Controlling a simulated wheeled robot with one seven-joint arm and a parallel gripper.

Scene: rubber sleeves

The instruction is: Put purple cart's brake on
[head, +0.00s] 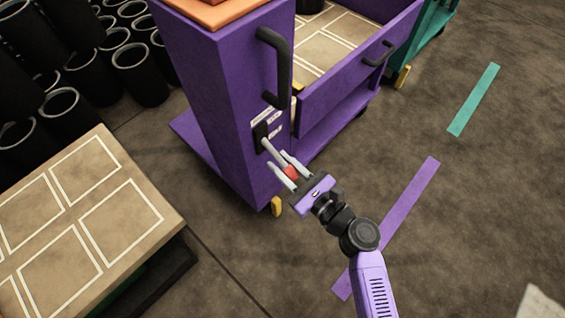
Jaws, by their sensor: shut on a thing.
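The purple cart (205,95) stands upright at the upper middle in the head view. A dark slotted plate (261,133) with small pale labels is on its front face; I cannot read the labels. A grey brake lever (269,149) sticks out of the plate and slopes down to the right, towards a red knob (291,173). My gripper (284,165) is shut on the lever's red end, with one finger on each side of it. The fingers hide part of the lever.
A black handle (276,65) stands out above the lever, and a yellow caster (277,207) sits below. A wooden-topped table (85,215) with white outlines is at left. Black sleeves (138,75) stand behind. A teal cart (432,35) is at the back right.

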